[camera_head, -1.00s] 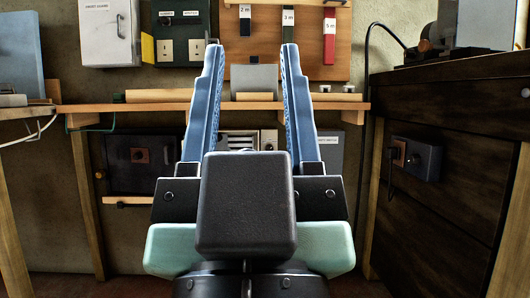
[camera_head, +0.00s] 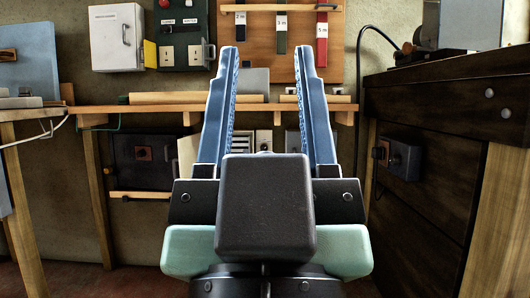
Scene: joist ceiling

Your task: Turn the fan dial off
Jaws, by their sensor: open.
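I cannot tell for sure which control is the fan dial. A dark box with a round knob (camera_head: 397,155) is on the side of the dark wooden cabinet at right.
A wooden shelf (camera_head: 160,108) crosses the back wall. Above it hang a white cabinet (camera_head: 116,37), a dark green switch panel (camera_head: 184,32) and a wooden board with tagged strips (camera_head: 258,30). The dark cabinet (camera_head: 430,200) bounds the right; a wooden bench stands left. Floor is open at lower left.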

